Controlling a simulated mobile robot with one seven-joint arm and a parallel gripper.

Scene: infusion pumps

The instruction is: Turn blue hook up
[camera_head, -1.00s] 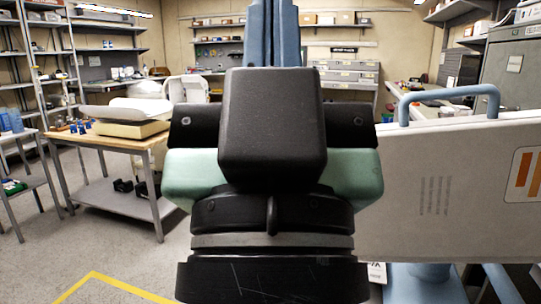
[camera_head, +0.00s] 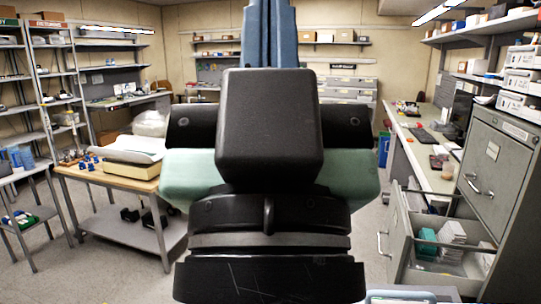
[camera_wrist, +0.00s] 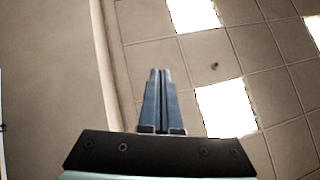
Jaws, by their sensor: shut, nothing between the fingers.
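My gripper (camera_head: 270,30) points straight up in the head view, its blue-grey fingers side by side and their tips cut off by the top edge. In the wrist view my gripper (camera_wrist: 160,74) is shut, with only a thin dark line between the fingers and nothing held. Behind it there are only wall and ceiling. I cannot make out the blue hook in either current view. My own dark wrist and pale green arm parts hide the middle of the head view.
A wooden-topped table (camera_head: 75,172) with a pale device (camera_head: 125,158) and small blue items (camera_head: 88,161) stands at left. At right, a grey filing cabinet (camera_head: 505,180) has an open drawer (camera_head: 398,232). A workbench (camera_head: 425,160) runs behind it. Some floor shows at lower left.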

